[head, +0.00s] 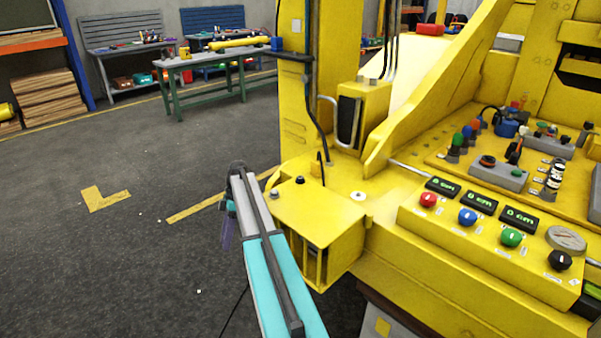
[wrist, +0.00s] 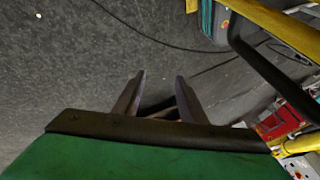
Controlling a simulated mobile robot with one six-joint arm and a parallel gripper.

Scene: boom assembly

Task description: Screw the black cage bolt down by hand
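The yellow cage (head: 318,222) has a flat top and an open barred front, and it sits on the near left corner of the yellow machine. I cannot tell which is the cage bolt. My gripper is left of the cage in the head view, mostly hidden by my arm. In the wrist view my gripper (wrist: 160,76) has its two fingers apart, with floor beyond the tips. No bolt shows between them.
A control panel (head: 490,235) with coloured knobs and displays fills the right side. A yellow column (head: 305,110) rises behind the cage. Open floor (head: 130,250) lies to the left. A workbench (head: 215,62) stands at the back. A cable (wrist: 150,38) crosses the wrist view.

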